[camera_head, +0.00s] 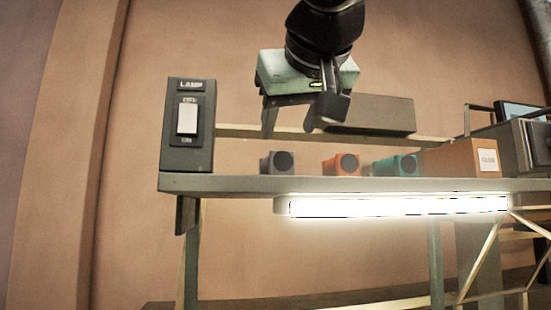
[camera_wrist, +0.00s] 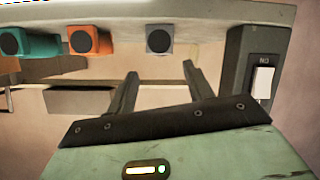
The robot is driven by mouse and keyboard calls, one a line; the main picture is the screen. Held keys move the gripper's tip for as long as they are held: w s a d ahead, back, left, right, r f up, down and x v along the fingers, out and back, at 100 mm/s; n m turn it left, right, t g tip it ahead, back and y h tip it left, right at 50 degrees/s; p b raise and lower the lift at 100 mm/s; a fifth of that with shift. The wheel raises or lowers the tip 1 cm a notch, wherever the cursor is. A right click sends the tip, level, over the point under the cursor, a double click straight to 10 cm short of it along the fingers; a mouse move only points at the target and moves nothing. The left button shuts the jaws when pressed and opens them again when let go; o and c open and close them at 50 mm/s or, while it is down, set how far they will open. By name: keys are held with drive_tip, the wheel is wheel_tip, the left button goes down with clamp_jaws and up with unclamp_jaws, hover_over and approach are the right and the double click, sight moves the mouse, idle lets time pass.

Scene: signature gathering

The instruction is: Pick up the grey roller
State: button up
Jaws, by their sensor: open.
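The grey roller (camera_head: 277,162) is a small dark grey block with a round dark end, standing on the shelf (camera_head: 235,183) to the right of the lamp switch box. It also shows in the wrist view (camera_wrist: 159,40), beyond and roughly between my two fingertips. My gripper (camera_head: 289,132) is open and empty, above the grey roller in the head view. Both fingers show apart in the wrist view (camera_wrist: 160,70), and neither appears to touch the roller.
An orange roller (camera_head: 341,164) and a teal roller (camera_head: 396,165) stand to the right of the grey one. The lamp switch box (camera_head: 188,125) rises at the left end. An orange box (camera_head: 460,159) stands at right. A lit tube (camera_head: 400,206) hangs under the shelf.

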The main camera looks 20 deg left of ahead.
sight(279, 153)
drive_tip(key=p+x, duration=0.1)
drive_tip(key=x, duration=0.4)
drive_tip(key=shift+w+a+f+p, duration=0.1)
drive_tip(key=shift+w+a+p, duration=0.1)
drive_tip(key=shift+w+p, duration=0.15)
drive_tip(key=p+x, duration=0.1)
drive_tip(key=x, duration=0.1)
drive_tip(key=p+x, duration=0.2)
drive_tip(key=x, duration=0.1)
drive_tip(key=shift+s+f, duration=0.15)
drive_tip(key=shift+f, duration=0.1)
drive_tip(key=c, duration=0.9)
